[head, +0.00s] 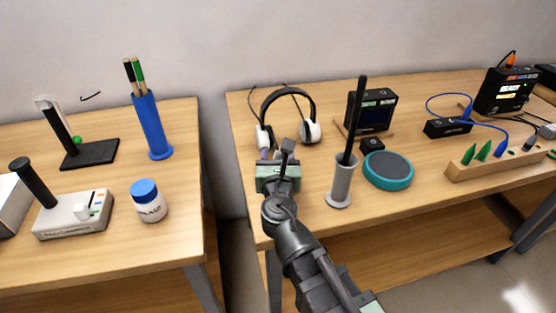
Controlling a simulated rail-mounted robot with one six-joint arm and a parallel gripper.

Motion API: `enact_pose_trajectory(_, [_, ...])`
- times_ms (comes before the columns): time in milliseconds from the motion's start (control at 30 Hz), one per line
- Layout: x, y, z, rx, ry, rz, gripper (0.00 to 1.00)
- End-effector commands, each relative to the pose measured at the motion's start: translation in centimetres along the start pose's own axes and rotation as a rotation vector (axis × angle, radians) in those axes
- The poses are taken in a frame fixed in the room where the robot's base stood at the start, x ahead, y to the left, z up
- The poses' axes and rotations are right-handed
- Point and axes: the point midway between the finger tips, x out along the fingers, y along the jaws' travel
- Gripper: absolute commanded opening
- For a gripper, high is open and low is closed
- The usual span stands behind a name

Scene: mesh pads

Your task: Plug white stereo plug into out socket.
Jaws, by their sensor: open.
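My gripper (277,154) is over the front left part of the right table, just in front of the headphones (313,132). It is open, and I see nothing between its fingers, though the view of them is small. The headphones have a black band and white ear cups; my gripper is close to the left cup, and I cannot tell whether they touch. I cannot make out a white stereo plug or a socket marked out. A black device with a screen (372,110) stands behind a small black box (372,145); any socket on them is too small to tell.
A grey holder (341,188) with a tall black rod stands right of my gripper, beside a teal-rimmed round pad (388,170). Further right are a black box (447,127) with blue cables, a wooden rack (490,163) and a black unit (505,92). A gap separates the tables.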

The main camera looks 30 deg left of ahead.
Motion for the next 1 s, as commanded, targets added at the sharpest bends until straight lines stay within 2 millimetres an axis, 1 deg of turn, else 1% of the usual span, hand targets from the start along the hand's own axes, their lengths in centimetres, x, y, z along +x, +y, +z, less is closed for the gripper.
enact_pose_trajectory(67, [0.0, 0.0, 0.0, 0.0, 0.0, 0.0, 0.5])
enact_pose_trajectory(300, [-0.1, 0.0, 0.0, 0.0, 0.0, 0.0, 0.13])
enact_pose_trajectory(400, [-0.1, 0.0, 0.0, 0.0, 0.0, 0.0, 0.0])
enact_pose_trajectory(633, [-0.1, 0.0, 0.1, 0.0, 0.0, 0.0, 0.0])
enact_pose_trajectory(767, [-0.1, 0.0, 0.7, 0.0, 0.0, 0.0, 0.0])
enact_pose_trajectory(867, [-0.1, 0.0, 1.8, 0.0, 0.0, 0.0, 0.0])
enact_pose_trajectory(967, [-0.1, 0.0, 3.5, 0.0, 0.0, 0.0, 0.0])
enact_pose_trajectory(1000, [-0.1, 0.0, 4.5, 0.0, 0.0, 0.0, 0.0])
